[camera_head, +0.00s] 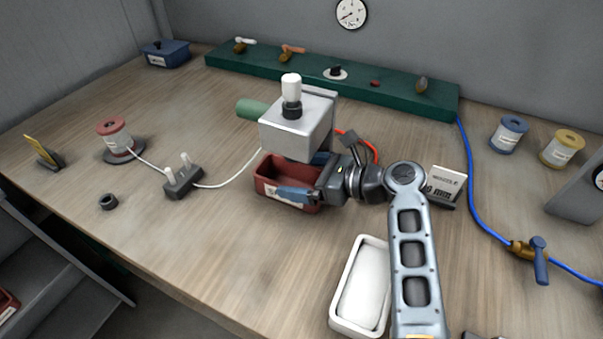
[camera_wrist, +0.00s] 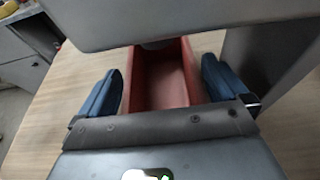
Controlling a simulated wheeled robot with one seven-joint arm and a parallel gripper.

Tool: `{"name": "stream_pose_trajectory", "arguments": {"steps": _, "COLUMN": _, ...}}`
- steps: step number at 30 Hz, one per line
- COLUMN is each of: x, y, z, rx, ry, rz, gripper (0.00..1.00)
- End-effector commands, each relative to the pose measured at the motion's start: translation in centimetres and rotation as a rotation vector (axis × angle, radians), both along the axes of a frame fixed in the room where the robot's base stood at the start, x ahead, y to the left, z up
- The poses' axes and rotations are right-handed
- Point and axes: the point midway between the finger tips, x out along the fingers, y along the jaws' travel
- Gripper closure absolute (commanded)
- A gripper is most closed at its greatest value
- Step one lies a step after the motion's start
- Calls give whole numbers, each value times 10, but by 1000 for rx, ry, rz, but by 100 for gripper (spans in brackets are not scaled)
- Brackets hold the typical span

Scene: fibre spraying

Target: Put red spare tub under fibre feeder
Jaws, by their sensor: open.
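A red tub (camera_head: 264,179) with a pale label stands on the bench beneath the grey box-shaped feeder (camera_head: 287,137), partly hidden by the feeder and my gripper. In the wrist view the red tub (camera_wrist: 187,88) lies between my two blue fingers, and the feeder (camera_wrist: 150,22) overhangs its far part. The tub looks empty inside. My gripper (camera_wrist: 160,88) is open, with a finger on each side of the tub and a visible gap to each wall. In the head view my gripper (camera_head: 305,178) reaches in from the right at tub height.
A white tray (camera_head: 337,312) lies in front, beside my arm. A red spool (camera_head: 115,137) feeds white fibre past a dark guide block (camera_head: 183,182) toward the feeder. A small card stand (camera_head: 446,184) and a blue hose (camera_head: 473,205) are to the right. The front left bench is mostly clear.

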Motion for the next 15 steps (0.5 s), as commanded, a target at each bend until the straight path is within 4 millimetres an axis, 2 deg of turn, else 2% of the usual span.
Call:
{"name": "stream_pose_trajectory", "arguments": {"steps": 5, "x": -2, "y": -7, "z": 4, "rx": -1, "ry": -1, "rz": -2, "gripper": 0}}
{"name": "stream_pose_trajectory", "arguments": {"steps": 15, "x": -22, "y": -65, "z": 22, "rx": -1, "ry": -2, "rz": -4, "gripper": 0}}
